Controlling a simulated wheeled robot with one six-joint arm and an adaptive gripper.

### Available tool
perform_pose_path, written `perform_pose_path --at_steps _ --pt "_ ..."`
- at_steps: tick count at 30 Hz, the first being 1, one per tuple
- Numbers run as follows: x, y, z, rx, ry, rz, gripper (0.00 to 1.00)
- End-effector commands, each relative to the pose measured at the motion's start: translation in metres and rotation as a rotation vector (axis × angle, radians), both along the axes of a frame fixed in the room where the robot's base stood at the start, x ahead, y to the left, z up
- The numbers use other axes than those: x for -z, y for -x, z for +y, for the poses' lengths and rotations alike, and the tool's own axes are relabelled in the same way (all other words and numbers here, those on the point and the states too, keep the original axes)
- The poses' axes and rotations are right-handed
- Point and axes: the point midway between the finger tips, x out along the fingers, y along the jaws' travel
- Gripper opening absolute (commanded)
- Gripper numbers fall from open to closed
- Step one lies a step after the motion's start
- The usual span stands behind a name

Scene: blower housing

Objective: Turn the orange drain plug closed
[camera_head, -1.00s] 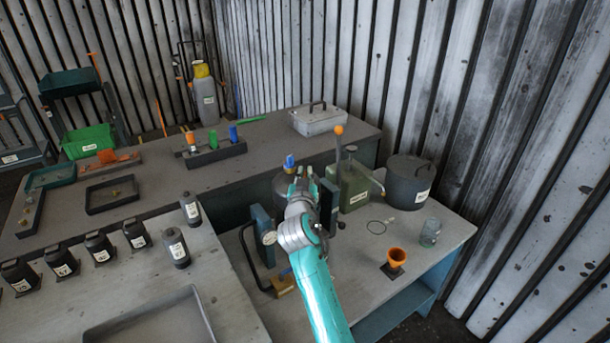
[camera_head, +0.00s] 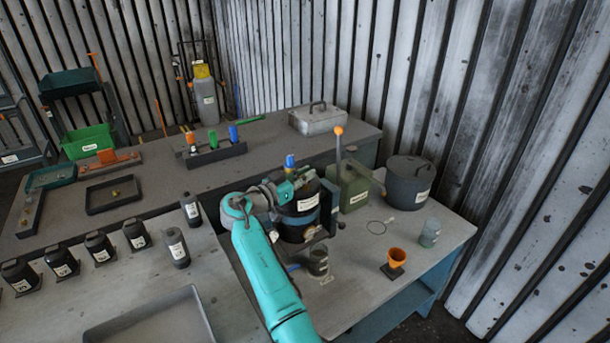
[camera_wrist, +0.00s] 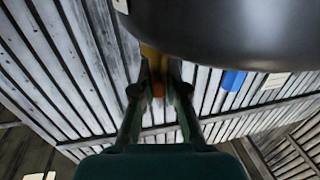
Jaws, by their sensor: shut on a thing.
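The orange drain plug (camera_wrist: 158,90) shows in the wrist view as a small orange piece between my fingers, below the dark round housing (camera_wrist: 225,28). My gripper (camera_wrist: 160,70) is shut on it, one finger on each side. A yellowish part (camera_wrist: 150,60) shows just above the plug, between the fingertips and the housing. In the head view the black housing (camera_head: 300,207) stands on the bench with a white label and a blue cap (camera_head: 290,161) on top. My arm reaches its left side. The plug cannot be made out there, so its turn angle is unclear.
A green can with an orange-knobbed lever (camera_head: 354,188) and a grey lidded pot (camera_head: 409,183) stand right of the housing. Black bottles (camera_head: 138,235) line the left bench.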

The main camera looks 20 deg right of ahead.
Motion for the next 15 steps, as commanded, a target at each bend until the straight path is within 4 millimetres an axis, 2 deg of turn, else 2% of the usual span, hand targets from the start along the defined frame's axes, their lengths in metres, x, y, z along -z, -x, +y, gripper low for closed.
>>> perform_pose_path --at_steps 6,15 --pt "0.0045 0.0000 -0.0007 0.087 -0.001 0.008 0.00" --pt "0.0056 0.0007 -0.0011 0.128 -0.004 0.008 0.00"
